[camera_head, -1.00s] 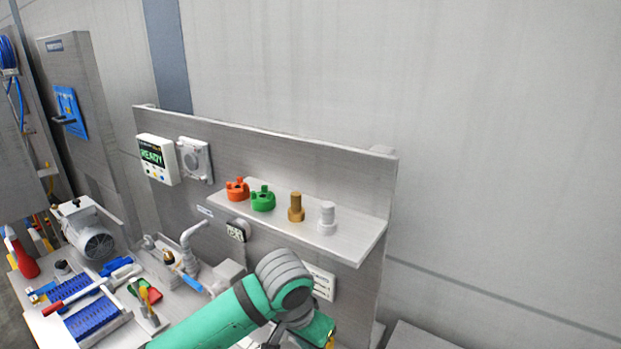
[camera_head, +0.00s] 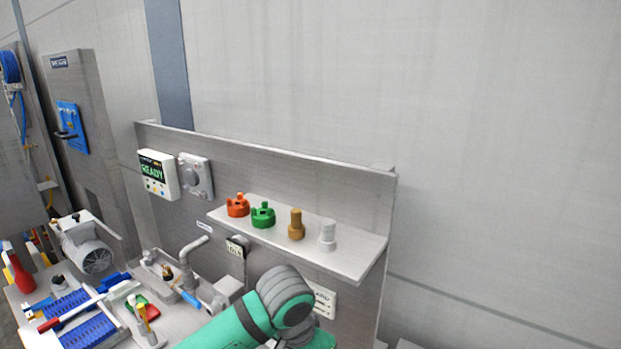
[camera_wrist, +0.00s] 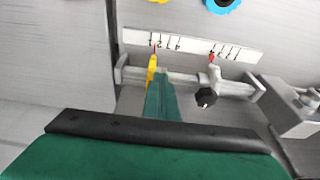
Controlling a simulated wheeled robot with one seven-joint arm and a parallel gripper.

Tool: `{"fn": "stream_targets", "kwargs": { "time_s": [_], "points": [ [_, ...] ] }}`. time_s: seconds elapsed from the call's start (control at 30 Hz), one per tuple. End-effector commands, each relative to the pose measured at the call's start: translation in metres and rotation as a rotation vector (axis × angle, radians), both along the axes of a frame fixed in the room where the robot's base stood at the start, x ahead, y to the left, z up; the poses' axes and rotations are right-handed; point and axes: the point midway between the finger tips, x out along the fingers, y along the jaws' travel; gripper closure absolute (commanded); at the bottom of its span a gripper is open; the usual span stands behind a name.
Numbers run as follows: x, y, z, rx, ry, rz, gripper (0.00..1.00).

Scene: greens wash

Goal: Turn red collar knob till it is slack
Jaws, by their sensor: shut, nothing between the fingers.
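In the wrist view a grey rail runs below a white scale strip (camera_wrist: 190,46). A grey collar with a small red marker (camera_wrist: 211,57) sits on its right part. A dark lobed knob (camera_wrist: 205,97) hangs below that collar; I see no plainly red knob. My gripper (camera_wrist: 161,73) is shut, its green fingers reaching up to the rail left of the dark knob and apart from it. A yellow piece (camera_wrist: 152,70) with a red tip shows beside the fingers; whether it touches them I cannot tell. The fingers are not visible in the head view.
A grey block (camera_wrist: 302,112) stands at the rail's right end. In the head view a shelf (camera_head: 345,262) above my arm holds an orange-red part (camera_head: 238,206), a green part (camera_head: 263,216), a brown peg (camera_head: 296,225) and a white peg (camera_head: 327,236). The bench at left is crowded.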

Motion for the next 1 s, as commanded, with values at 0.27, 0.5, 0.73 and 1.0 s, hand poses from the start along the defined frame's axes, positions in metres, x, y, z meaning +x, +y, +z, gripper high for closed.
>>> {"fn": "stream_targets", "kwargs": {
  "time_s": [0.27, 0.5, 0.73, 1.0],
  "points": [
    [0.0036, 0.0005, 0.0006, -0.007, -0.006, 0.001, 1.0],
    [0.0051, 0.0017, 0.0008, -0.008, -0.008, 0.0, 1.0],
    [0.006, 0.003, 0.0015, -0.007, -0.008, 0.001, 1.0],
    [0.0062, 0.0031, 0.0017, -0.007, -0.01, 0.001, 1.0]
  ]
}}
